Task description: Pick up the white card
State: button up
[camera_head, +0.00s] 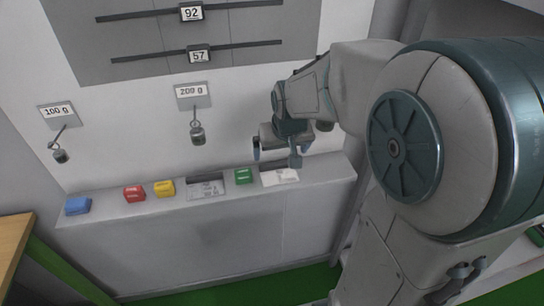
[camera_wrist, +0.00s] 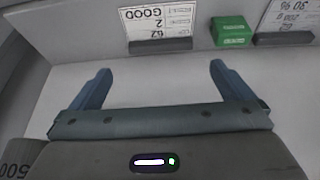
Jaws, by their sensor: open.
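A white card (camera_head: 281,178) with printed text lies on the ledge, right of the green block, in the head view. My gripper (camera_head: 277,153) is open and empty, above the ledge near the right card. In the wrist view its fingers (camera_wrist: 160,72) are spread and point toward that card, apart from it.
The green block (camera_head: 243,176) sits between the cards. Yellow (camera_head: 164,188), red (camera_head: 134,193) and blue (camera_head: 78,205) blocks stand farther left on the ledge (camera_head: 110,211).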

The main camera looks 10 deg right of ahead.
aim_at(277, 165)
jog(key=shift+x, duration=4)
jog(key=c, duration=0.7)
